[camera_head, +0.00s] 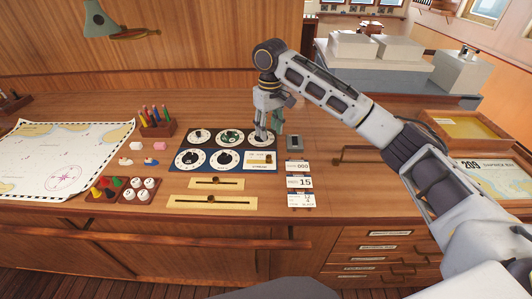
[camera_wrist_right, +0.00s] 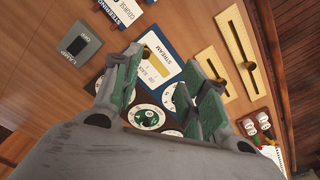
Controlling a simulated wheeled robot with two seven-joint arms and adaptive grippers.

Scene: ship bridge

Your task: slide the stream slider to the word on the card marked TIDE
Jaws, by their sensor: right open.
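The stream slider (camera_head: 261,160) is a small brass slot with a dark knob on a white plate, at the right end of the blue dial panel. In the right wrist view the plate marked STREAM (camera_wrist_right: 176,62) lies just beyond my fingertips, with its brass slot partly in view. My right gripper (camera_head: 265,136) is above the panel's back right part, behind the slider; it also shows in the wrist view (camera_wrist_right: 165,92), open and empty. Several white cards (camera_head: 299,183) lie right of the panel. I cannot read TIDE on any; the lowest card (camera_head: 301,200) is too small to read.
Two brass sliders (camera_head: 212,203) lie in front of the panel. A grey box (camera_head: 295,142) stands right of the gripper. A chart (camera_head: 62,158), a pen holder (camera_head: 156,122) and a peg tray (camera_head: 143,190) are left. A brass-lined tray (camera_head: 470,127) is right.

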